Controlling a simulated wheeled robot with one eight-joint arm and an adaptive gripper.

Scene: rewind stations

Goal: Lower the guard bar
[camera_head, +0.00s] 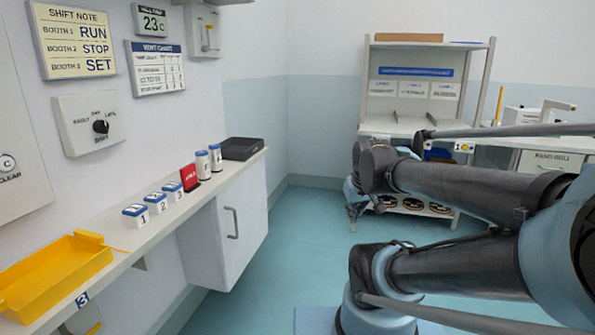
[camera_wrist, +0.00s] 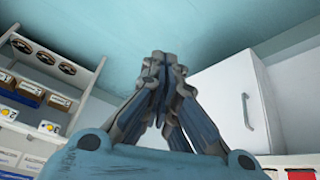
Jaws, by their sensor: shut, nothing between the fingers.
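I cannot make out a guard bar for certain in either view. My gripper (camera_wrist: 163,65) shows in the wrist view with its fingertips together and nothing between them. Its fingers point towards the teal floor and the lower wall, clear of any object. In the head view my dark arm links cross the right side and hide part of the rear shelf and bench. The gripper's fingers are not clear in that view.
A narrow wall shelf (camera_head: 125,258) on the left holds a yellow tray (camera_head: 62,280), several numbered containers, a red block (camera_head: 189,177) and a black tray (camera_head: 241,149). A white cabinet (camera_head: 229,234) hangs below. A rack (camera_head: 378,110) stands behind. The middle floor (camera_head: 305,225) is clear.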

